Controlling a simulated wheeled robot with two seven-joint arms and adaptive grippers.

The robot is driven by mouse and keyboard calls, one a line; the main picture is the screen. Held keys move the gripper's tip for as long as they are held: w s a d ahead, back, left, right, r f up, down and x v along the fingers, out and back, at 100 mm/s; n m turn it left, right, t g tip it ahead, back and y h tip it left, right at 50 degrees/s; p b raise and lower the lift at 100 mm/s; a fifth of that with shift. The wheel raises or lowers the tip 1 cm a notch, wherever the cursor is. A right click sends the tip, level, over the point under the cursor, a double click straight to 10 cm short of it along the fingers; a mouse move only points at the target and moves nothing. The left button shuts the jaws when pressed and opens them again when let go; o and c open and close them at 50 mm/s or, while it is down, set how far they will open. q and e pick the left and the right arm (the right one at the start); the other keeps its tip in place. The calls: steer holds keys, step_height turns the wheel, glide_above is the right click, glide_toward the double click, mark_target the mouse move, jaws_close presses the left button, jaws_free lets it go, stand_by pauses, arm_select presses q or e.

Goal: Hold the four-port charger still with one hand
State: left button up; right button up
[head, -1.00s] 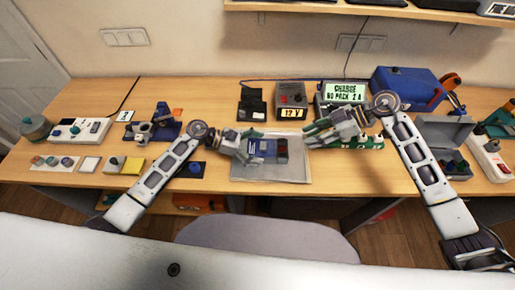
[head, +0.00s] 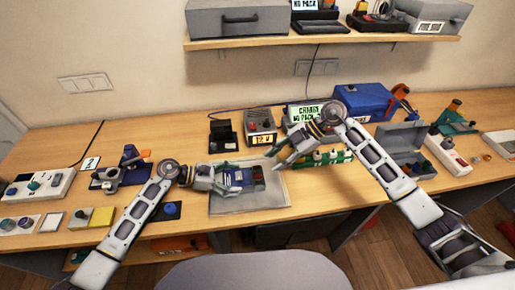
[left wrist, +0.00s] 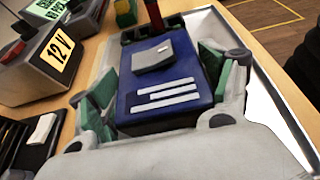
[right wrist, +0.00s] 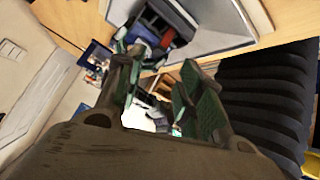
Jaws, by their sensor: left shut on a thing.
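A blue box with pale stripes and a grey raised block, which I take to be the four-port charger (head: 241,178), lies on a grey tray (head: 280,200). The left wrist view shows the charger (left wrist: 165,92) close up, with dark sockets and a red part at its far end. My left gripper (head: 225,178) is shut on it, with green-padded fingers on both sides. My right gripper (head: 273,160) is apart from the charger, above the tray's back right corner. Its fingers (right wrist: 163,68) are spread in the right wrist view, with nothing seen between them.
A green rack (head: 328,158) with several small items stands right of the tray. Behind are a 12 V box (head: 260,128), a charge display box (head: 306,115) and a blue case (head: 362,100). An open grey case (head: 403,150) sits further right.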

steer(key=a+r+n+h, duration=0.1)
steer(key=a+n, duration=0.1)
steer(key=n, duration=0.3)
steer(key=a+r+n+h, duration=0.1)
steer(key=a+n, duration=0.1)
steer(key=n, duration=0.3)
steer(key=s+a+r+n+h, duration=0.1)
steer(key=a+n+h, duration=0.1)
steer(key=n, duration=0.3)
steer(key=shift+n+g, duration=0.3)
steer(key=n, duration=0.2)
steer(key=n+h, duration=0.1)
steer(key=n, duration=0.1)
steer(key=shift+a+r, duration=0.25)
steer(key=shift+r, duration=0.1)
steer(key=n+h, duration=0.1)
steer(key=n, duration=0.2)
steer(key=r+n+t+h, duration=0.1)
steer(key=n, duration=0.3)
steer(key=r+n+t+h, duration=0.1)
steer(key=n+h, duration=0.1)
steer(key=n, duration=0.2)
steer(key=shift+w+d, duration=0.1)
steer(key=shift+w, duration=0.2)
